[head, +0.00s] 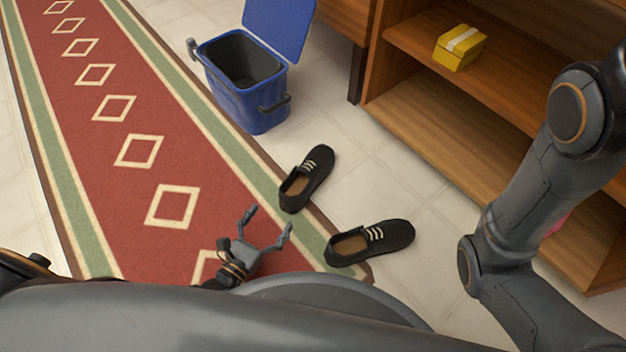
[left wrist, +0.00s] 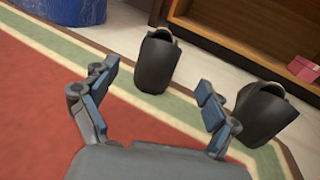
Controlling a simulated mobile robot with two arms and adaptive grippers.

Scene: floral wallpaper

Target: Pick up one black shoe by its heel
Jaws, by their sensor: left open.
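Two black shoes with tan insides and pale laces lie on the floor at the runner's right edge. The farther shoe (head: 306,178) has its heel toward the rug, and the nearer shoe (head: 371,242) lies to its right. My left gripper (head: 268,218) is open and empty over the red rug, short of both heels. In the left wrist view, the left gripper (left wrist: 158,98) has its fingers spread, with the heel of one shoe (left wrist: 154,64) beyond the gap. The other shoe (left wrist: 262,112) is just right of the right finger. My right gripper is out of view.
A red runner rug (head: 130,185) with green borders spans the left. A blue bin (head: 248,107) with its lid up stands behind the shoes. A wooden shelf (head: 440,120) at right holds a yellow box (head: 460,48). Tiled floor between shoes and shelf is clear.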

